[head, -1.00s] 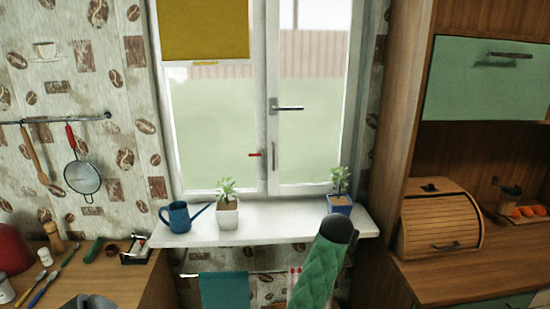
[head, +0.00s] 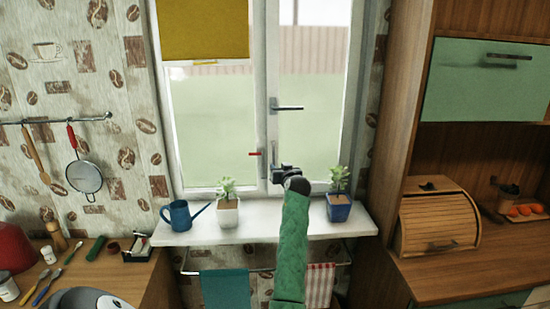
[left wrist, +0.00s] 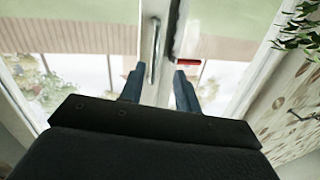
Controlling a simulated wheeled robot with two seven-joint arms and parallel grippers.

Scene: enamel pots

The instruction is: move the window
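The white-framed window (head: 266,120) has two panes and looks shut. A dark lever handle (head: 288,106) points right on the right sash, and a slim upright handle (head: 273,152) sits below it. A small red piece (head: 255,154) is left of that. My left gripper (head: 280,172) is in front of the lower sash, just below the upright handle. In the left wrist view my fingers (left wrist: 158,88) are apart with nothing between them. An upright metal handle (left wrist: 153,52) lies beyond the fingertips, near a red piece (left wrist: 187,62). My right gripper is not in view.
On the white sill (head: 265,228) stand a blue watering can (head: 181,216), a plant in a white pot (head: 228,210) and one in a blue pot (head: 338,205). A yellow blind (head: 205,30) covers the upper left pane. A wooden bread box (head: 437,222) is at right.

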